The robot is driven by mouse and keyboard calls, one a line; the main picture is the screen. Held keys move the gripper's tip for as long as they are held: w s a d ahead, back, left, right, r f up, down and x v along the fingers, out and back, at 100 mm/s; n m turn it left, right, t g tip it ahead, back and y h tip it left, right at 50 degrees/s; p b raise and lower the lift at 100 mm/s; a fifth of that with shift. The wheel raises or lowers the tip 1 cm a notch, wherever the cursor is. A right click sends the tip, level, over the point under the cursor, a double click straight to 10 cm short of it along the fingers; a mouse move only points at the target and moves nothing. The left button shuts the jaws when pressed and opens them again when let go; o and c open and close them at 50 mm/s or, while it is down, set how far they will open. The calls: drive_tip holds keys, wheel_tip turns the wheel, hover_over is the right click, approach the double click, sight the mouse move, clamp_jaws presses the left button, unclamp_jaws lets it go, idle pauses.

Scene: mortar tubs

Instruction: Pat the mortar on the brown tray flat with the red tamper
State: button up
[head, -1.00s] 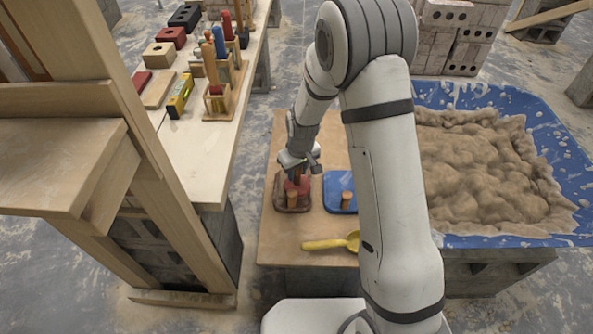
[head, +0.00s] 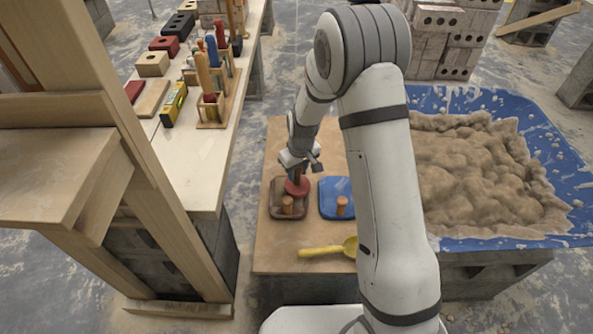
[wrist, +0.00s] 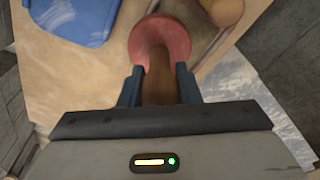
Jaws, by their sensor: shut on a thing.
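My gripper (head: 298,172) is shut on the wooden handle of the red tamper (head: 297,187). The tamper's round red disc also shows beyond my fingers in the wrist view (wrist: 150,30). In the head view the disc overlaps the far part of the brown tray (head: 275,211); I cannot tell whether it touches anything. Mortar on this tray is too small or hidden to make out.
A yellow scoop (head: 322,251) lies in front of the trays on the wooden board (head: 275,250). A blue tub (head: 560,170) of mortar (head: 470,165) stands to the right. The left bench holds blocks, a level (head: 174,103) and a tool rack (head: 212,118). A wooden frame stands at near left.

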drive_tip(key=shift+f+b, duration=0.6)
drive_tip(key=shift+f, duration=0.25)
drive_tip(key=shift+r, duration=0.1)
drive_tip(key=shift+r+p, duration=0.65)
drive_tip(key=shift+r, duration=0.2)
